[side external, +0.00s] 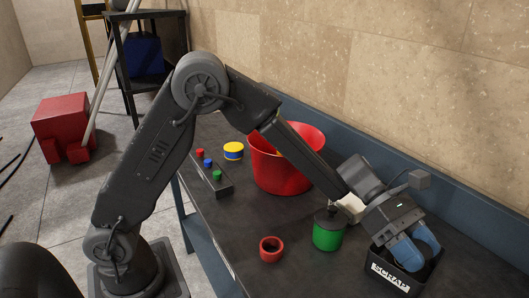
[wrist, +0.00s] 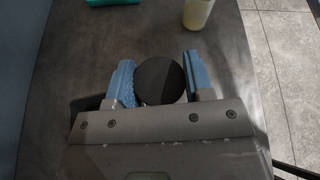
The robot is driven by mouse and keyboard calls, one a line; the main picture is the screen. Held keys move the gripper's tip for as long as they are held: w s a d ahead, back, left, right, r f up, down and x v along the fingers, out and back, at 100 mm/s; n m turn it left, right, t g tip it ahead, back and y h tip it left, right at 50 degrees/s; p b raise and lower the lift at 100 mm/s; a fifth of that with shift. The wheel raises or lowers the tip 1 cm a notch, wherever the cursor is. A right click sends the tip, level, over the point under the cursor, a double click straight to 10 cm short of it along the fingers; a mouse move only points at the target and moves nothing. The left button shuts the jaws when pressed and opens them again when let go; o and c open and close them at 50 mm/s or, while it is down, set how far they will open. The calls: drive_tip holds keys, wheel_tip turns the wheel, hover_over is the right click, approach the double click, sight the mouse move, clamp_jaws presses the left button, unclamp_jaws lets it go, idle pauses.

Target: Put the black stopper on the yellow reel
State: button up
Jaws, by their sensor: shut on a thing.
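My gripper (side external: 424,250) is at the right, over the black bin in the side external view. In the wrist view its blue fingers (wrist: 160,84) are shut on the black stopper (wrist: 161,78), a round dark disc seen from above. A pale edge shows beneath the disc. In the side external view the fingers largely hide the stopper. I cannot tell whether the pale cylinder (wrist: 198,13) in the wrist view is this piece.
A black bin marked SCRAP (side external: 389,276) is under my gripper. A green can (side external: 327,237), a red ring-shaped cup (side external: 271,249), a red bucket (side external: 275,172) and a button box (side external: 208,177) stand on the bench. A teal thing (wrist: 112,2) shows at the wrist view's top.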

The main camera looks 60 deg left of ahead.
drive_tip(key=r, duration=0.8)
drive_tip(key=shift+w+a+r, duration=0.2)
drive_tip(key=shift+a+r, duration=0.1)
drive_tip(key=shift+r, duration=0.1)
drive_tip(key=w+a+n+t+y, duration=0.2)
drive_tip(key=w+a+n+t, duration=0.2)
drive_tip(key=a, duration=0.9)
drive_tip(key=w+a+n+t+y, duration=0.2)
drive_tip(key=w+a+n+t, duration=0.15)
drive_tip(key=a, duration=0.95)
drive_tip(key=w+a+n+t+y, duration=0.2)
drive_tip(key=w+a+n+t, duration=0.25)
drive_tip(key=a, duration=0.85)
drive_tip(key=n+t+y, duration=0.2)
drive_tip(key=n+y, duration=0.6)
drive_tip(key=y, duration=0.2)
hover_over(234, 146)
wheel_tip(234, 146, down, 14)
drive_tip(key=shift+d+f, duration=0.1)
drive_tip(key=shift+f, duration=2.5)
drive_tip(key=shift+f, duration=0.15)
